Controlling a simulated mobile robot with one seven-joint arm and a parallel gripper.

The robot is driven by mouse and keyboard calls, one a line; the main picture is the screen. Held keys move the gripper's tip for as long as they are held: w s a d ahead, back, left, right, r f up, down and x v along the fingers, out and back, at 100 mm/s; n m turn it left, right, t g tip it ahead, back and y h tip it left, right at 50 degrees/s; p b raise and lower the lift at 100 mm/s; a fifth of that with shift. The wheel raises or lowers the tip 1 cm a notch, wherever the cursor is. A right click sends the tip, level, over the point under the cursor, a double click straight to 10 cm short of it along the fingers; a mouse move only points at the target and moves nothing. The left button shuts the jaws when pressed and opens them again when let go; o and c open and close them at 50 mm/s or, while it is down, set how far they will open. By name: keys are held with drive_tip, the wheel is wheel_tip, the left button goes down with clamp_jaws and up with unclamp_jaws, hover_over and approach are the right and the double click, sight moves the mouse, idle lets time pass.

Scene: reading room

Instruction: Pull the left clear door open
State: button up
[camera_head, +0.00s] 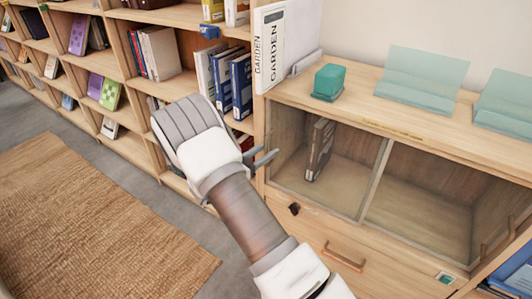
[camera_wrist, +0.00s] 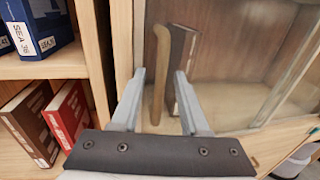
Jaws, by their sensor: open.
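The left clear door (camera_head: 345,190) is a glass panel in a pale wood frame on the low cabinet and looks closed. A dark book stands behind it. Its upright wooden handle (camera_wrist: 159,75) shows in the wrist view near the door's left edge; in the head view my gripper hides it. My gripper (camera_head: 266,157) is open at the left edge of the door. In the wrist view its two fingers (camera_wrist: 160,85) lie on either side of the handle, with a gap on both sides. I cannot tell how deep the handle sits between them.
The right clear door (camera_head: 425,205) is beside it, with a drawer handle (camera_head: 344,257) below. A teal box (camera_head: 329,82) and clear teal stands (camera_head: 420,78) are on the cabinet top. An open bookshelf (camera_head: 165,85) adjoins on the left. Floor and a woven rug (camera_head: 80,220) are clear.

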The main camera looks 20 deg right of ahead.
drive_tip(key=shift+c, duration=0.2)
clamp_jaws()
idle(1.3)
